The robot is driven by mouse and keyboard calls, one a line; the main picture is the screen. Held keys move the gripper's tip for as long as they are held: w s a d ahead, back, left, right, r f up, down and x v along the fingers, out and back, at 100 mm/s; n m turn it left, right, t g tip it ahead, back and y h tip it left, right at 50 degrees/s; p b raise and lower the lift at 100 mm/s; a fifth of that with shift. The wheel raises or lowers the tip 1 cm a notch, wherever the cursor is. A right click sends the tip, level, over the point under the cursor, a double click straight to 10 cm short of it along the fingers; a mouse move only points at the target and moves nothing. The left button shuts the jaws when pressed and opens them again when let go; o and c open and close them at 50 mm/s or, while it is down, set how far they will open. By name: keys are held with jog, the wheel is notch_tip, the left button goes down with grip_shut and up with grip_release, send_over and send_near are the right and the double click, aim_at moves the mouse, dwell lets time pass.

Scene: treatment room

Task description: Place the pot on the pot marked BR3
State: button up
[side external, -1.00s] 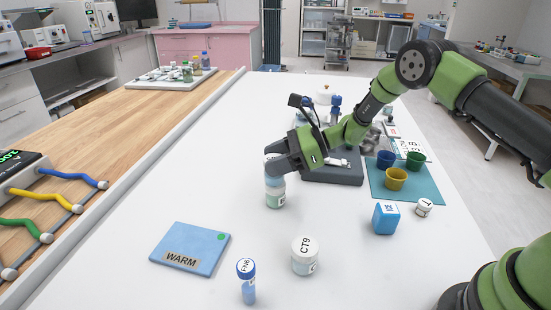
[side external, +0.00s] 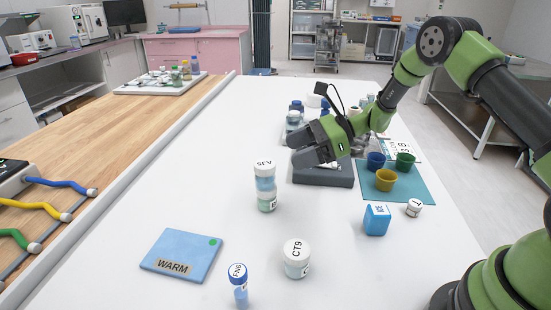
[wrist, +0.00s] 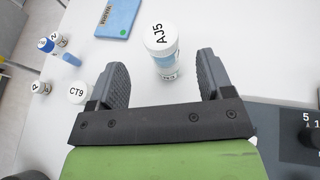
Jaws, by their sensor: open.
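A pot with a white lid marked AJ5 (side external: 264,175) stands upright on top of another pot (side external: 267,202) on the white table. The lower pot's label shows only in part, so BR3 cannot be read in full. The lidded upper pot also shows in the wrist view (wrist: 162,42), ahead of the fingers, with a bit of the lower pot below it. My gripper (side external: 298,152) is behind and to the right of the stack in the side view, apart from it. In the wrist view my gripper (wrist: 162,84) has its two fingers wide apart with nothing between them.
A CT9 pot (side external: 297,262), a blue-capped tube (side external: 240,288) and a blue WARM pad (side external: 185,258) lie in front. A blue box (side external: 376,220), small white pot (side external: 414,208) and teal mat (side external: 408,190) with coloured cups are right. A dark device (side external: 325,176) is beneath my gripper.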

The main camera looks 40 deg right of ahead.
jog(key=v, duration=0.5)
jog(key=s+a+r+n+g+h, duration=0.4)
jog(key=s+a+r+n, duration=0.3)
jog(key=s+r+n, duration=0.45)
jog(key=s+d+r+n+t+h, duration=0.1)
jog(key=s+r+n+t+h, duration=0.3)
jog(key=s+n, duration=0.4)
jog(key=s+r+h, duration=0.1)
jog(key=s, duration=0.4)
jog(key=shift+n, duration=0.35)
